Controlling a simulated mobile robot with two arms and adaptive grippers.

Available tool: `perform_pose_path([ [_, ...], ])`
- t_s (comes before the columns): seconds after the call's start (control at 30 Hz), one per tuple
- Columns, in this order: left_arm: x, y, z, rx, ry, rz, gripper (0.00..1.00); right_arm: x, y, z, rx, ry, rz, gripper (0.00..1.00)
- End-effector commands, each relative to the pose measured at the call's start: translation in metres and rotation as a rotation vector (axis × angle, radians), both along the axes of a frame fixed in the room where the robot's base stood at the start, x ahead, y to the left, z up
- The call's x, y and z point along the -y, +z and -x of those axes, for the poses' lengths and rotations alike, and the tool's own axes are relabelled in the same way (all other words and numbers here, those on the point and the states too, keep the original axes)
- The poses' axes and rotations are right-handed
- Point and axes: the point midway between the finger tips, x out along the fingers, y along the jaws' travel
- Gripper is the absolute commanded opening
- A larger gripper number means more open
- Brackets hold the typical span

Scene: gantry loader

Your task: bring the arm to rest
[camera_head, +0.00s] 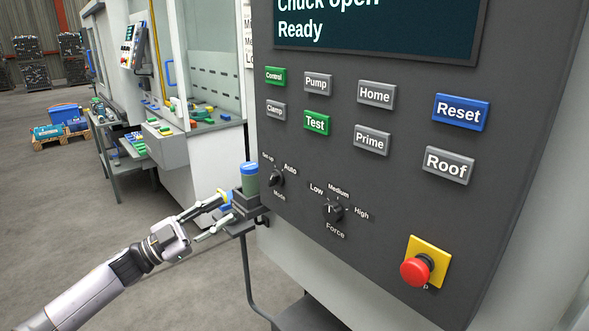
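My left arm comes in from the lower left. Its gripper (226,209) is at the left edge of the control panel (330,270), with its two fingers spread apart. The fingertips are close to a dark holder (243,211) on the panel's side; I cannot tell if they touch it. A green cylinder with a blue cap (249,179) stands upright in the holder. A small blue and yellow item (226,199) shows by the upper fingertip, partly hidden. Nothing is clearly held. My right gripper is not in view.
The panel has a screen (375,25) reading "Chuck open" and "Ready", several buttons, two knobs and a red emergency stop (416,271). A machine with a glass door (213,70), a side bench (115,130) and a pallet with blue boxes (62,125) stand behind. The floor at left is clear.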

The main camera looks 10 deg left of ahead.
Motion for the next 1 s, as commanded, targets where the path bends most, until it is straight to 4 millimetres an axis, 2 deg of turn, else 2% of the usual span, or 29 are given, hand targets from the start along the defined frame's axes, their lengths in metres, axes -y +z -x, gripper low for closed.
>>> perform_pose_path([
  [0.07,-0.002,-0.013,-0.005,-0.022,0.024,0.008,0.31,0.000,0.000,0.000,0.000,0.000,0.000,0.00],
  [0.17,-0.012,-0.053,-0.017,-0.087,0.108,0.024,0.31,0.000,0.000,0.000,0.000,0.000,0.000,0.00],
  [0.27,-0.026,-0.119,-0.028,-0.196,0.231,0.037,0.31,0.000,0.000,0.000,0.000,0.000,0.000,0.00],
  [0.3,-0.032,-0.150,-0.029,-0.247,0.284,0.039,0.31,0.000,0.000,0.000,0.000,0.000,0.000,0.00],
  [0.37,-0.040,-0.196,-0.027,-0.326,0.360,0.036,0.31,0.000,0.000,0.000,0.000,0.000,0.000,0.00],
  [0.4,-0.044,-0.227,-0.024,-0.378,0.407,0.030,0.31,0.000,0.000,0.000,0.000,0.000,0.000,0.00],
  [0.47,-0.050,-0.272,-0.014,-0.459,0.471,0.019,0.31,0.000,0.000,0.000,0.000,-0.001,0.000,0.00],
  [0.5,-0.053,-0.301,-0.006,-0.513,0.511,0.010,0.31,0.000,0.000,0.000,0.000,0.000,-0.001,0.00],
  [0.57,-0.056,-0.345,0.010,-0.596,0.566,-0.007,0.31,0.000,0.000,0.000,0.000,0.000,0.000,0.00],
  [0.6,-0.058,-0.373,0.023,-0.650,0.600,-0.019,0.31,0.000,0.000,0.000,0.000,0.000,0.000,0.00],
  [0.7,-0.058,-0.440,0.062,-0.789,0.674,-0.055,0.31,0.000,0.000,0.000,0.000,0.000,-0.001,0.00],
  [0.77,-0.056,-0.478,0.089,-0.871,0.712,-0.080,0.31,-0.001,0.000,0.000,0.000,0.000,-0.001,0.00],
  [0.8,-0.054,-0.501,0.108,-0.925,0.735,-0.097,0.31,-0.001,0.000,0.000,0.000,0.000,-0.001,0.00],
  [0.87,-0.050,-0.535,0.139,-1.010,0.765,-0.124,0.31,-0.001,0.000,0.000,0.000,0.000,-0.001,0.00],
  [0.9,-0.047,-0.556,0.161,-1.066,0.783,-0.144,0.31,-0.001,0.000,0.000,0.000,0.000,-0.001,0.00],
  [0.97,-0.040,-0.586,0.197,-1.150,0.804,-0.175,0.31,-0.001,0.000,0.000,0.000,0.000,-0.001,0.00],
  [1.0,-0.035,-0.604,0.221,-1.207,0.817,-0.194,0.31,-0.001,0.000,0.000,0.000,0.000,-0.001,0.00],
])
